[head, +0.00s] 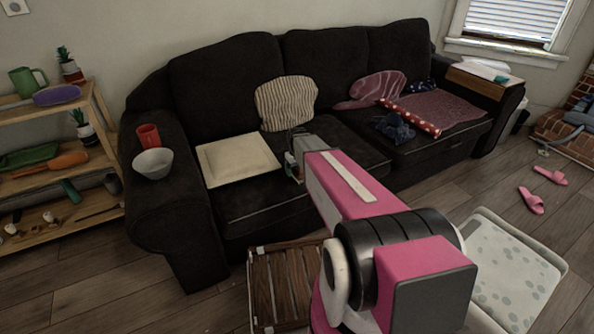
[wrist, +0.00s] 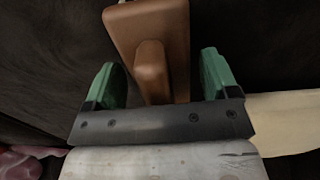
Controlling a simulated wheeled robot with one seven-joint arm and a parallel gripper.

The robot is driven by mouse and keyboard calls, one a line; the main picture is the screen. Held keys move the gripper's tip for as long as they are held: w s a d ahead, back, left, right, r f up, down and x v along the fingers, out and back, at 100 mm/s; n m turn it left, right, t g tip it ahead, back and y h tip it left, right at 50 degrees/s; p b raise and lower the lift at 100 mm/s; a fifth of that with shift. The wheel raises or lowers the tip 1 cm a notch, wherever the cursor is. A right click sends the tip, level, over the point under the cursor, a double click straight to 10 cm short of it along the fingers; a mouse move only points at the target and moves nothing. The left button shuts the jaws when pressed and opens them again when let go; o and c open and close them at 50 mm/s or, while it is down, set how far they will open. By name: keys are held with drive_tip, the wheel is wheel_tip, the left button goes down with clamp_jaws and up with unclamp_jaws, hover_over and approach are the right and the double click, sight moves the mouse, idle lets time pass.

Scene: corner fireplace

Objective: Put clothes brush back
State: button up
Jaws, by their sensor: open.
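A brown object, likely the clothes brush (wrist: 178,28), shows in the wrist view as a long flat block with a raised, rounded brown part on it. It lies over the dark sofa seat, between the two green fingertips of my gripper (wrist: 160,68). The fingers are apart, with a visible gap on each side of the raised part. In the head view my gripper (head: 293,167) is low over the sofa seat, just right of a cream board; I cannot make out the brush there.
The dark sofa (head: 225,85) holds a cream board (head: 237,160), a striped cushion (head: 285,103), a red cup (head: 148,135) and a pale bowl (head: 153,164). A wooden shelf (head: 100,108) stands left. A slatted wooden crate (head: 285,285) and a spotted white seat (head: 510,270) stand in front.

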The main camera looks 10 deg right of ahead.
wheel_tip(320, 180, up, 12)
drive_tip(key=shift+f, duration=0.15)
drive_tip(key=s+f+m, duration=0.2)
drive_tip(key=s+m, duration=0.1)
drive_tip(key=s, duration=1.8)
drive_tip(key=shift+s+m, duration=0.15)
drive_tip(key=shift+m, duration=0.15)
drive_tip(key=shift+c, duration=0.4)
